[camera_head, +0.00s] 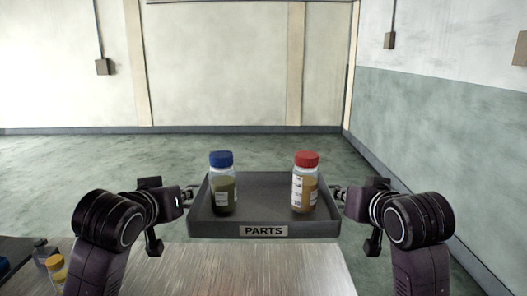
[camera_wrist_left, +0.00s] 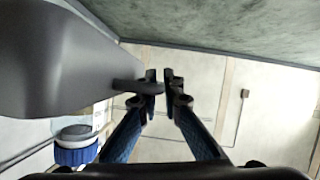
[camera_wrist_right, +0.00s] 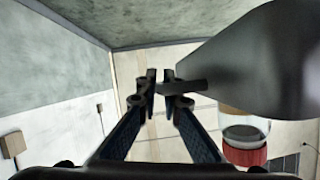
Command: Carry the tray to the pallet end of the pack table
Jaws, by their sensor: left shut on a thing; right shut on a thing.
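A dark grey tray (camera_head: 215,228) with a "PARTS" label (camera_head: 264,231) is level between my two grippers, at the far edge of a table (camera_head: 250,268). A blue-capped bottle with dark contents (camera_head: 223,190) stands in its left part, and a red-capped bottle with amber contents (camera_head: 305,185) in its right part. My left gripper (camera_head: 188,194) is shut on the tray's left side; the left wrist view shows its fingertips (camera_wrist_left: 160,85) on a handle. My right gripper (camera_head: 338,192) is shut on the tray's right side, its fingertips (camera_wrist_right: 165,85) on the other handle. The tray's underside is hidden.
Open floor (camera_head: 90,165) lies beyond the table, up to the walls. The near tabletop is bare.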

